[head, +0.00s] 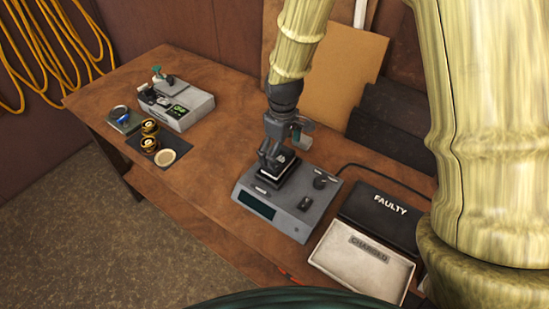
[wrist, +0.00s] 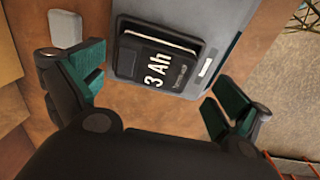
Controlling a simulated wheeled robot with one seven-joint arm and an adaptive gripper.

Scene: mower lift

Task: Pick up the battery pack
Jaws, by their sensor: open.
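The battery pack (wrist: 160,58) is a black block marked "3 Ah" in the wrist view. It sits on a grey bench device (head: 277,215) that has a dark display and knobs. In the head view the pack (head: 287,172) is partly hidden by my gripper (head: 273,158), which points down close over it. In the wrist view my gripper (wrist: 155,88) is open, with one teal-padded finger on each side of the pack and visible gaps between. The exact height above the pack is hard to tell.
A black tray marked FAULTY (head: 380,215) and a white tray marked CHARGED (head: 360,262) lie right of the device. A second grey device (head: 178,104) and small round parts (head: 149,127) stand at the left. The wooden bench (head: 215,165) is clear between.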

